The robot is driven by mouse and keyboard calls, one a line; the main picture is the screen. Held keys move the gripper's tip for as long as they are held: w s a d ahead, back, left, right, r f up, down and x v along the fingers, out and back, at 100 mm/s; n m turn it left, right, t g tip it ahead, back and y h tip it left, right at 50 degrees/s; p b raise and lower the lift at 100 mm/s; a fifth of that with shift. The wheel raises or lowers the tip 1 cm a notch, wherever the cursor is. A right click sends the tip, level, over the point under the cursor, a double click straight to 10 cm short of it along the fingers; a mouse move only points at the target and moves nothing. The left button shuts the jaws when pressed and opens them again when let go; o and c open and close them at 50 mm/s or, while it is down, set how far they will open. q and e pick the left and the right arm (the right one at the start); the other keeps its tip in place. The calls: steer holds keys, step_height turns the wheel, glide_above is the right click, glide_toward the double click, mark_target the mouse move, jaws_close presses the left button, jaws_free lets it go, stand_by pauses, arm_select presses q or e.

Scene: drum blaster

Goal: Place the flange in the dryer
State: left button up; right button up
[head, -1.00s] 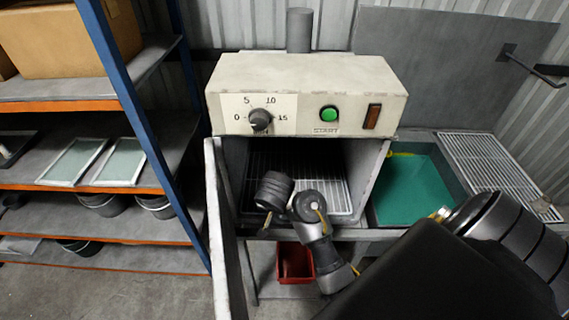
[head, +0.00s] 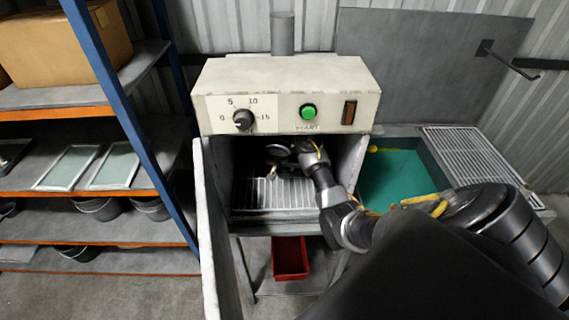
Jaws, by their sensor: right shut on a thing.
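The dryer (head: 300,78) is a pale metal box with a dial (head: 243,119), a green START button (head: 308,112) and a dark orange switch. Its door (head: 208,215) stands open on the left, and a wire rack (head: 268,196) lies inside. My right arm reaches in from the right. My right gripper (head: 274,172) is inside the chamber, above the back part of the rack, and is shut on the flange. The flange is small, shadowed and mostly hidden, so I cannot tell its outline or whether it touches the rack. My left gripper is not in view.
A teal-floored basin (head: 398,182) and a metal grate (head: 470,157) are right of the dryer. A red bin (head: 290,258) sits below it. A shelf unit with a blue post (head: 128,120) stands left, near the open door. The front of the rack is clear.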

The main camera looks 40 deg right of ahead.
mark_target(284, 172)
steer(key=shift+w+f, duration=0.1)
steer(key=shift+f, duration=0.1)
step_height(284, 172, down, 2)
steer(key=shift+f+b, duration=0.1)
steer(key=shift+b, duration=0.25)
steer(key=shift+f, duration=0.65)
steer(key=o, duration=1.2)
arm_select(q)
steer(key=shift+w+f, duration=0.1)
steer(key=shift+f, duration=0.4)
arm_select(e)
steer(key=shift+o, duration=0.2)
